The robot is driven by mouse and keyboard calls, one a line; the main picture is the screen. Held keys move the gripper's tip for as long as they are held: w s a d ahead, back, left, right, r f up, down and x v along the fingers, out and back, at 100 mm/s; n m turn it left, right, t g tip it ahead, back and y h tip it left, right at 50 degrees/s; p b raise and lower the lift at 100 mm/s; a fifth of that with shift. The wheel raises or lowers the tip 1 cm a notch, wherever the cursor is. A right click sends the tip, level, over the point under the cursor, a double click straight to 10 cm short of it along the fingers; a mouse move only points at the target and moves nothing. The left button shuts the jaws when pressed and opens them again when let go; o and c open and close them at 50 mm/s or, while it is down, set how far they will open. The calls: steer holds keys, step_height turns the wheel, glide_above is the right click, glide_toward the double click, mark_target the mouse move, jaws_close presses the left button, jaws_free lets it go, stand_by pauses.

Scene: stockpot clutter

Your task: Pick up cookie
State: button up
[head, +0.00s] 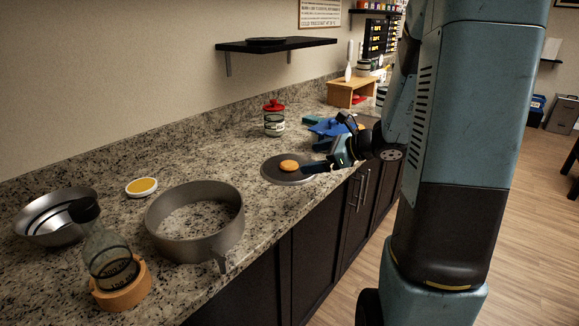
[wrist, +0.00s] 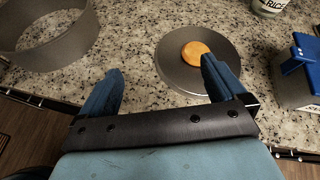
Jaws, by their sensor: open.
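The cookie (head: 289,165) is a round orange-brown disc lying on a flat grey round plate (head: 269,174) near the counter's front edge. In the wrist view the cookie (wrist: 194,52) lies just beyond the tip of the right finger, on the grey plate (wrist: 228,65). My gripper (head: 318,168) reaches in from the right in the head view, close beside the cookie. In the wrist view my gripper (wrist: 162,75) is open with nothing between its blue fingers. The cookie is not between the fingers.
A large grey ring-shaped pan (head: 196,243) stands left of the plate. A red-lidded jar (head: 274,120) stands behind it, and a blue-lidded container (wrist: 300,75) is to the right. A metal bowl (head: 42,217), a yellow-topped dish (head: 141,187) and a bottle (head: 104,252) stand further left.

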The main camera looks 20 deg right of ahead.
steer(key=w+d+f+m, duration=0.1)
steer(key=w+d+f+m+t+h, duration=0.1)
steer(key=d+m, duration=0.1)
steer(key=w+d+f+m+t, duration=0.1)
steer(key=shift+d+f, duration=0.15)
steer(key=shift+d, duration=0.25)
glide_toward(293, 165)
steer(key=w+a, duration=0.1)
steer(key=w, duration=0.1)
steer(key=w+a, duration=0.1)
steer(key=shift+w+a+f, duration=0.25)
steer(key=shift+a+f, duration=0.05)
steer(key=shift+f+x, duration=0.15)
steer(key=shift+x, duration=1.15)
steer(key=shift+f+x, duration=0.15)
steer(key=shift+x, duration=1.15)
steer(key=shift+s, duration=0.15)
steer(key=shift+s+d+f+m, duration=0.1)
steer(key=shift+d+f+m, duration=0.1)
steer(key=shift+m, duration=0.1)
steer(key=c, duration=1.1)
